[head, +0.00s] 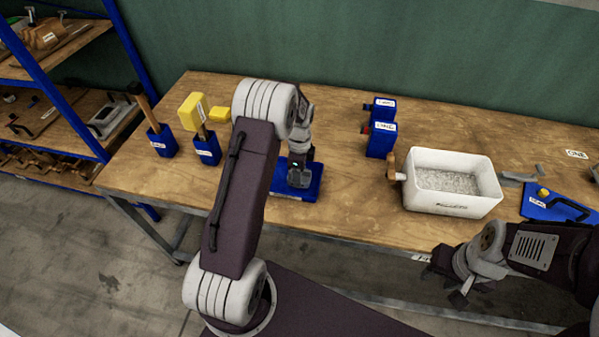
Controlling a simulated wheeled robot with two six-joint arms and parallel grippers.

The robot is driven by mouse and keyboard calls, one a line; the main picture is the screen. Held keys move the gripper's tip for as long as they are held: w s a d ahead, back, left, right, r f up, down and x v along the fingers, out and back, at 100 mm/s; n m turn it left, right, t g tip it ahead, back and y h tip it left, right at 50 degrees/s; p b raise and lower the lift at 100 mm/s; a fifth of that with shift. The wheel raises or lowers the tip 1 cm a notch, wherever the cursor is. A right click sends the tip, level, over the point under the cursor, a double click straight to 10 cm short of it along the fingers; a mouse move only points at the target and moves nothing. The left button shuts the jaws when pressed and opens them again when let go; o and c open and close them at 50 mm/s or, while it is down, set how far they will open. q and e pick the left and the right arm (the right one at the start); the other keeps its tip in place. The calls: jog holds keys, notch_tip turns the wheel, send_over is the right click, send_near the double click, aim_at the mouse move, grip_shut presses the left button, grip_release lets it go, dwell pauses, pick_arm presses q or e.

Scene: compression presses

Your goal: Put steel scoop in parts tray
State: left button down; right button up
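A white bin (452,207) of grey granules stands on the right half of the bench. A wooden handle (391,166) sticks out at its left side, and a grey metal piece (522,176) lies at its right; I cannot tell for certain which is the steel scoop. A flat blue tray (311,186), possibly the parts tray, lies mid-bench. My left gripper (297,182) points down over it; its fingers are too small and dark to read. My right gripper (443,287) is in front of the bench edge, its fingers apart and empty.
Blue holders (163,143) with wooden-handled tools and a yellow block (192,112) stand at the left. Blue labelled boxes (380,138) stand at the back. A blue plate (556,208) with a black handle lies at the right. Shelves (75,108) stand far left.

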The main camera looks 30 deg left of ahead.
pick_arm(q)
jog(key=shift+f, duration=0.2)
jog(key=c, duration=0.5)
grip_release()
notch_tip(320, 180, up, 12)
jog(key=r, duration=0.1)
jog(key=s+d+f+n, duration=0.1)
jog(key=s+d+n, duration=0.1)
jog(key=s+n, duration=0.3)
jog(key=s+d+f+n, duration=0.1)
jog(key=s+d+n, duration=0.2)
jog(key=s+n, duration=0.2)
jog(key=s+d+f+n+t, duration=0.1)
jog(key=s+d+n, duration=0.2)
jog(key=s, duration=0.6)
jog(key=shift+s+f+n, duration=0.1)
jog(key=shift+f+n, duration=0.1)
jog(key=shift+n, duration=0.45)
jog(key=shift+s+f+n, duration=0.1)
jog(key=shift+f+n, duration=0.05)
jog(key=shift+n, duration=0.5)
jog(key=shift+s+d, duration=0.1)
